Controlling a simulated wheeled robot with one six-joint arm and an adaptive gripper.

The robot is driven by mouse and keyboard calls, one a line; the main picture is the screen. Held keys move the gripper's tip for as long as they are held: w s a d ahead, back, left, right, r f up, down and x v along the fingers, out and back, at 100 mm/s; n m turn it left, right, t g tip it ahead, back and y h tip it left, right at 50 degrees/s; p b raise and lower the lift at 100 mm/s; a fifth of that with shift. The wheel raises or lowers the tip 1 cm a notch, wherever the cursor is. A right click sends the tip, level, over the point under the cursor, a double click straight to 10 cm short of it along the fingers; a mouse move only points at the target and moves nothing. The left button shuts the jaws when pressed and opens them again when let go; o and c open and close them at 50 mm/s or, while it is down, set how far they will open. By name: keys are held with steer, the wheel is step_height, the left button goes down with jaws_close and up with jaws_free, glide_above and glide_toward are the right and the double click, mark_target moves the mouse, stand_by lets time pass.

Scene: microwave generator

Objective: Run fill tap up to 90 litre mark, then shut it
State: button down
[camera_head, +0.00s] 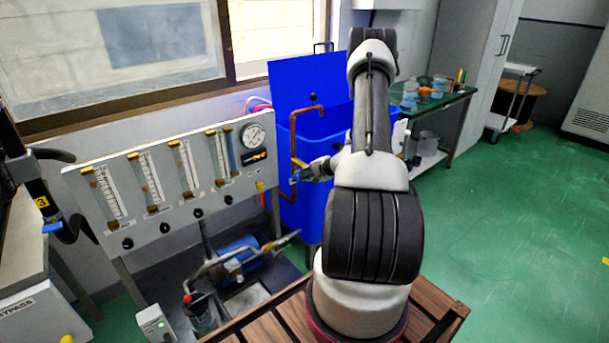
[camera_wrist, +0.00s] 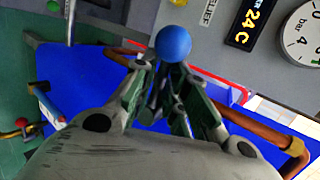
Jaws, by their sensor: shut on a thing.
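My gripper (camera_head: 303,175) is at the copper fill pipe (camera_head: 293,140) in front of the blue tank (camera_head: 313,210). In the wrist view, my gripper (camera_wrist: 168,72) has its fingers closed together at a round blue knob (camera_wrist: 173,42), which shows just beyond the fingertips. The stem below the knob is hidden between the fingers. The copper pipe also shows in the wrist view (camera_wrist: 265,132), running behind the fingers. The pipe bends over the tank's rim. The water level and any litre marks on the tank cannot be seen.
A grey panel (camera_head: 150,222) with several flow tubes, a round gauge (camera_head: 253,137) and a display stands left of the tank. A blue pump (camera_head: 236,254) sits low beneath it. A green-topped table (camera_head: 450,100) with glassware is behind my arm.

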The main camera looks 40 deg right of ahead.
steer(key=shift+s+a+f, duration=0.15)
steer(key=shift+a+f, duration=0.15)
steer(key=shift+a, duration=0.3)
steer(key=c, duration=1.5)
jaws_free()
steer(key=shift+c, duration=0.2)
steer(key=shift+d+r, duration=0.15)
steer(key=shift+d, duration=0.1)
steer(key=v, duration=1.1)
steer(key=shift+s+r, duration=0.3)
